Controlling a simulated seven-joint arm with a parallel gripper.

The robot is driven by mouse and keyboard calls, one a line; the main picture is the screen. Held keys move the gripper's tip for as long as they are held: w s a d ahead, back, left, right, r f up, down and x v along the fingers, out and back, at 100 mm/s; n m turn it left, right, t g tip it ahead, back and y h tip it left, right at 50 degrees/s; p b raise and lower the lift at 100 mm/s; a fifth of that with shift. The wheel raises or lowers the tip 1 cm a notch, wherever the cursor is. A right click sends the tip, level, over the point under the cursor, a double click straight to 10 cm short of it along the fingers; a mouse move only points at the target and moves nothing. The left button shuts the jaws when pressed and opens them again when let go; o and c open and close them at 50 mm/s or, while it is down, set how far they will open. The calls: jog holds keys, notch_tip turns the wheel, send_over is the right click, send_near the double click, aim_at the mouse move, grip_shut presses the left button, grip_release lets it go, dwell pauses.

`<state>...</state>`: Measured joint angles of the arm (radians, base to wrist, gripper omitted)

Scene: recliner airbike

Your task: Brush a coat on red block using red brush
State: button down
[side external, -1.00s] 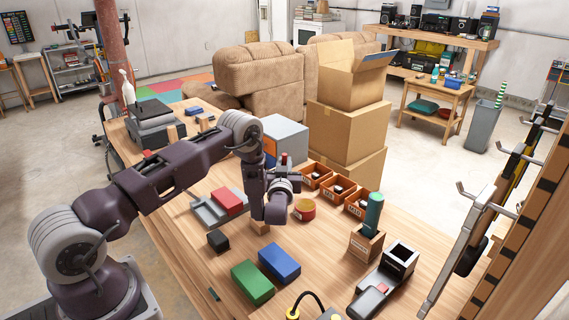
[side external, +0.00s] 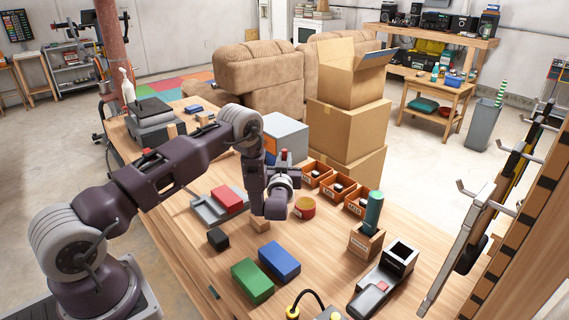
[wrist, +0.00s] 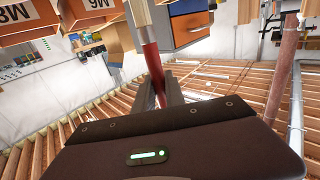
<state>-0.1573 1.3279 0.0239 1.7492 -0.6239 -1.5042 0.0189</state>
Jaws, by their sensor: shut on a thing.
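The red block (side external: 227,199) sits on a grey tray (side external: 204,212) left of my gripper (side external: 264,213). In the wrist view my gripper (wrist: 166,95) is shut on a slim red handle (wrist: 153,67), which looks like the red brush. A pale section (wrist: 138,13) continues from the handle to the top edge of that view.
A blue block (side external: 279,261), a green block (side external: 252,280) and a black cube (side external: 217,239) lie in front. A red-and-yellow tin (side external: 305,208) stands right of my gripper. Orange bins (side external: 318,173), a grey cabinet (side external: 287,134) and a teal cylinder (side external: 373,211) in a wooden holder stand farther right and behind.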

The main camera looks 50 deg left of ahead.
jog(key=shift+r, duration=2.85)
jog(key=s+d+r+m+t+h, duration=0.3)
jog(key=s+d+r+m+h, duration=0.25)
jog(key=d, duration=0.45)
jog(key=s+d+r+m+t+h, duration=0.2)
jog(key=s+d+r+m+h, duration=0.2)
jog(key=d+r+h, duration=0.4)
jog(key=w+a+f+n+y, duration=0.1)
jog(key=a+f, duration=0.5)
jog(key=a, duration=0.6)
jog(key=g, duration=0.1)
send_near(284, 150)
notch_tip(284, 150, up, 5)
jog(key=a, duration=0.2)
jog(key=s+a+f, duration=0.6)
jog(key=a+f, duration=0.1)
jog(key=f, duration=0.1)
jog(key=shift+n+g, duration=0.4)
jog(key=shift+n, duration=0.05)
